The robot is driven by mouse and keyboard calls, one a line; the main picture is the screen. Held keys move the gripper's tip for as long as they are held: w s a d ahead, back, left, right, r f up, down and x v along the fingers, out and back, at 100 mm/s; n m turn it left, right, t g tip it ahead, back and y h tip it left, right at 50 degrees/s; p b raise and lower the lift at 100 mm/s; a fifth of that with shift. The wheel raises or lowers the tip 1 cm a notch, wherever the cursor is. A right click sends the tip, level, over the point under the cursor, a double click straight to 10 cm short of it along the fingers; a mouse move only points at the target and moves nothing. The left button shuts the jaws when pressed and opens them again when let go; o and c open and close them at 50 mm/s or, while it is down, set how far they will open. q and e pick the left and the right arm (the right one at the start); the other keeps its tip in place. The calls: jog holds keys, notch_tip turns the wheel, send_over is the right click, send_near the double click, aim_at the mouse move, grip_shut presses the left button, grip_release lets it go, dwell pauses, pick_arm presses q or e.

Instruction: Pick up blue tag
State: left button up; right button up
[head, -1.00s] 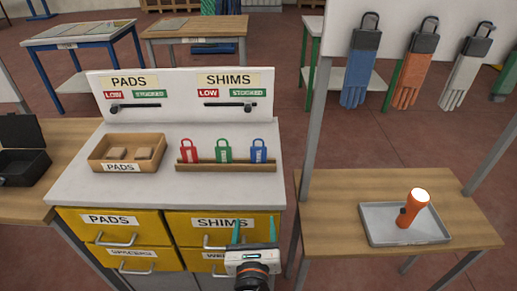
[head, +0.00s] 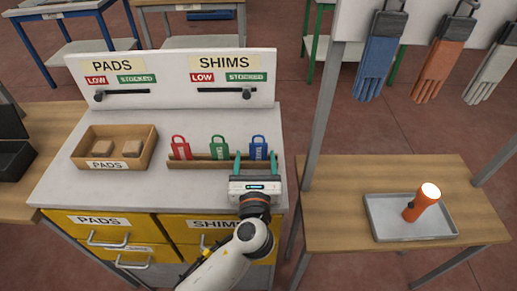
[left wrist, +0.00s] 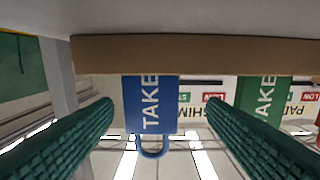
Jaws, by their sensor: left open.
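The blue tag (head: 258,147) stands upright in the wooden rack (head: 200,163), at the right end of a row with a green tag (head: 219,147) and a red tag (head: 180,147). My left gripper (head: 256,160) is open at the front of the rack, its teal fingers pointing at the blue tag. In the left wrist view, which is upside down, the blue tag (left wrist: 150,104) reads "TAKE" and lies in the gap between the two fingers (left wrist: 162,105). I see no contact. The green tag (left wrist: 258,98) is beyond the right finger there. My right gripper is not in view.
A wooden tray of pads (head: 115,163) stands left on the white cabinet top. A sign board (head: 170,80) rises behind the rack. At right, a table holds a grey tray (head: 385,228) with an orange flashlight (head: 423,204); gloves (head: 380,62) hang above. A post (head: 325,110) stands right of the cabinet.

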aim_at(258, 148)
pick_arm(q)
jog(key=w, duration=0.1)
jog(key=w+r+p, duration=0.1)
jog(key=w, duration=0.2)
jog(key=shift+w+d+r+p, duration=0.1)
jog(key=shift+d+r+p, duration=0.15)
jog(key=shift+d+p, duration=0.15)
jog(key=shift+w+f, duration=0.1)
jog(key=shift+w, duration=0.5)
jog(key=shift+s, duration=0.1)
jog(key=c, duration=1)
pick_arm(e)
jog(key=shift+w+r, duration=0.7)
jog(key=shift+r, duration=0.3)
